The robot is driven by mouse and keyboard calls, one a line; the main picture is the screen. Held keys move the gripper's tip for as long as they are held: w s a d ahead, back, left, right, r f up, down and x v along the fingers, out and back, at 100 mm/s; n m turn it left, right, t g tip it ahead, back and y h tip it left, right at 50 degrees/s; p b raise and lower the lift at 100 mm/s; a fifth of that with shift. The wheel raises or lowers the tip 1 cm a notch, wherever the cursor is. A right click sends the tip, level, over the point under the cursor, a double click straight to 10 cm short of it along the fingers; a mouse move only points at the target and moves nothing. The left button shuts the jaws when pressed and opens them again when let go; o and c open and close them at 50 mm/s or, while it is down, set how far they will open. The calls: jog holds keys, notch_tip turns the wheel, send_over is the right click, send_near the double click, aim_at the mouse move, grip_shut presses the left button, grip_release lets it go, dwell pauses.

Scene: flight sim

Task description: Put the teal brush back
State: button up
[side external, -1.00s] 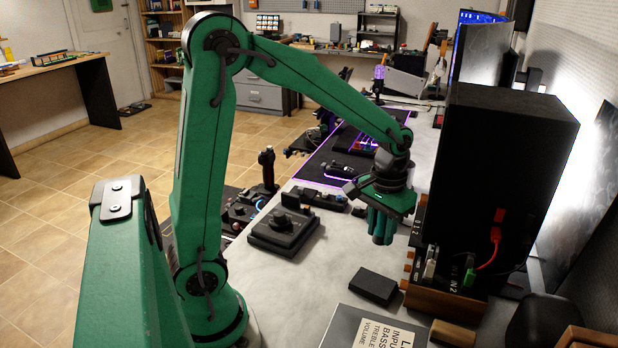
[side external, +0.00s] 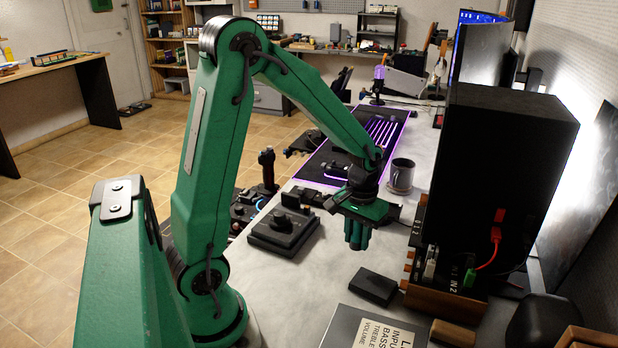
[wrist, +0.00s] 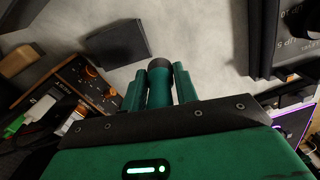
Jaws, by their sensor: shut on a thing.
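My gripper (side external: 357,232) hangs above the grey desk, pointing down, to the right of the black joystick base. In the wrist view my gripper (wrist: 160,90) is shut on a teal cylindrical thing with a dark end, which I take for the teal brush (wrist: 160,78). It sits between the two green fingers. The side view does not separate the brush from the fingers, and its bristles are not clear. A dark mug (side external: 401,176) stands on the desk behind my gripper, to its right.
A black box (side external: 373,286) lies on the desk in front of my gripper. The joystick base (side external: 284,232) is to the left. A tall black cabinet (side external: 508,165) stands to the right on a wooden-edged audio unit (side external: 440,296). A glowing keyboard (side external: 382,132) is behind. Bare desk lies between.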

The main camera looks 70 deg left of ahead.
send_over(346, 254)
notch_tip(346, 254, down, 4)
jog(key=shift+r, duration=0.1)
jog(key=shift+f, duration=2)
jog(key=shift+f, duration=0.1)
jog(key=o, duration=1)
jog(key=shift+c, duration=0.2)
